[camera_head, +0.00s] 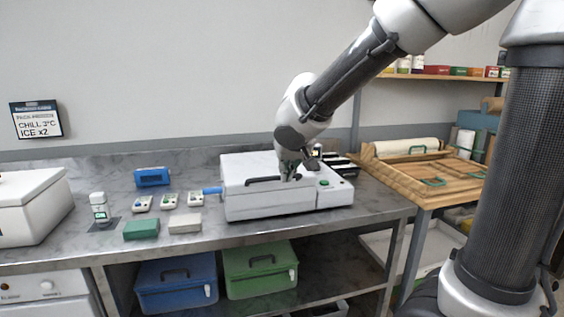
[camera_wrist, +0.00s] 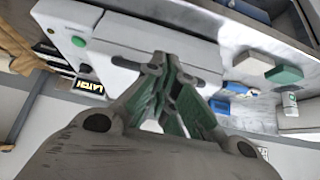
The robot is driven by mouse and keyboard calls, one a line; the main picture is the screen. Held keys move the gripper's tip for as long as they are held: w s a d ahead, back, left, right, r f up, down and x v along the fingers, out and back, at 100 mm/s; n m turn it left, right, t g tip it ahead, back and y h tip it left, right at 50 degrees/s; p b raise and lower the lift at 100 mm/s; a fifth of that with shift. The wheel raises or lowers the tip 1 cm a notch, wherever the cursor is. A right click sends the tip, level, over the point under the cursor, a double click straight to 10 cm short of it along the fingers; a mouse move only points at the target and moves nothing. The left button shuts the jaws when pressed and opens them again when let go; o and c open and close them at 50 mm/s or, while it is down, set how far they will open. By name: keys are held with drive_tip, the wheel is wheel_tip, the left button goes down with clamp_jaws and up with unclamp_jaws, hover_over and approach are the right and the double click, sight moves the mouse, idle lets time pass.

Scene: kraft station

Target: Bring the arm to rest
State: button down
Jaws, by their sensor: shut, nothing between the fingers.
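My gripper (camera_wrist: 165,62) is shut and empty. In the head view it (camera_head: 289,176) hangs at the end of my bent arm, pointing down over the white lidded machine (camera_head: 262,207) with the dark handle and green button. In the wrist view the fingertips overlap the dark handle (camera_wrist: 118,64) of that machine (camera_wrist: 150,30). I cannot tell whether they touch it. The machine's lid looks closed.
Left of the machine on the metal bench (camera_head: 225,240) are a blue device (camera_head: 152,177), a green block (camera_head: 141,230), a pale block (camera_head: 185,223), a small bottle (camera_head: 99,208) and a white box (camera_head: 30,208). A wooden rack (camera_head: 425,170) stands right.

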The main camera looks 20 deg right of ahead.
drive_tip(key=s+d+g, duration=0.1)
drive_tip(key=s+d, duration=0.7)
drive_tip(key=s, duration=0.5)
drive_tip(key=s+d+g, duration=0.1)
drive_tip(key=s+d, duration=0.6)
drive_tip(key=s, duration=0.5)
drive_tip(key=shift+s+d+r+g, duration=0.35)
drive_tip(key=shift+r+g, duration=0.05)
